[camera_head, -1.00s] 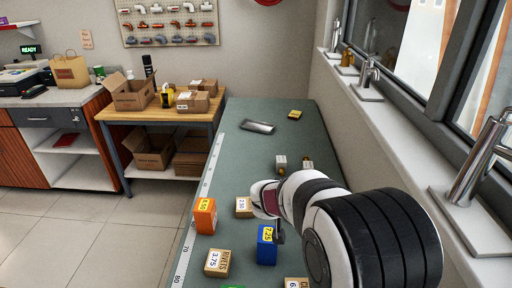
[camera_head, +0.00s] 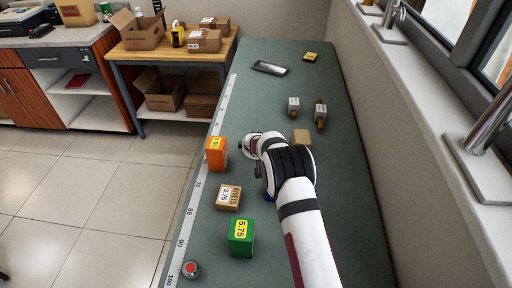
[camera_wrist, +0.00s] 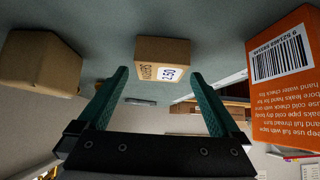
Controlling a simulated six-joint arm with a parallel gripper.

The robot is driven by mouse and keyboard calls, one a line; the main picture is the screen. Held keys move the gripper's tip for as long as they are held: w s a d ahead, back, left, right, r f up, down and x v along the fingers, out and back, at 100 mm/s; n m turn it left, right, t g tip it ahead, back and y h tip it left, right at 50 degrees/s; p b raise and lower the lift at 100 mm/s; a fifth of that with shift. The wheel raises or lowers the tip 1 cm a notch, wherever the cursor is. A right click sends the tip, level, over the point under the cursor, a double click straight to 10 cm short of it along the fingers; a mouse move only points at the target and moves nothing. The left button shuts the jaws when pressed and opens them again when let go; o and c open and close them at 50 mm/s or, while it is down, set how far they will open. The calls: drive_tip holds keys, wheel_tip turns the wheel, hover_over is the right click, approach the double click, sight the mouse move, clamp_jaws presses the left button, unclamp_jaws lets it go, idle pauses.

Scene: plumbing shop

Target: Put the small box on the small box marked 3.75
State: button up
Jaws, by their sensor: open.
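The small brown box marked 2.50 (camera_wrist: 162,58) shows upside down in the wrist view, ahead of and between my gripper's fingertips. In the head view my arm hides it. My gripper (camera_wrist: 158,76) is open, with two teal fingers apart and nothing held; in the head view its end (camera_head: 248,146) is just right of the orange box. The small brown box marked 3.75 (camera_head: 229,196) sits on the table nearer the camera, left of my arm, its top bare.
An orange box (camera_head: 217,153) stands close by; it also shows in the wrist view (camera_wrist: 286,70). A plain brown box (camera_head: 301,137) is to the right. A green box marked 5.75 (camera_head: 241,236) stands near. My arm mostly hides a blue box (camera_head: 270,197). A red button (camera_head: 191,269) is near the edge.

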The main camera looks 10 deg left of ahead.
drive_tip(key=shift+x, duration=1.9)
drive_tip(key=shift+w+r, duration=0.1)
drive_tip(key=shift+r, duration=0.1)
drive_tip(key=c, duration=1.4)
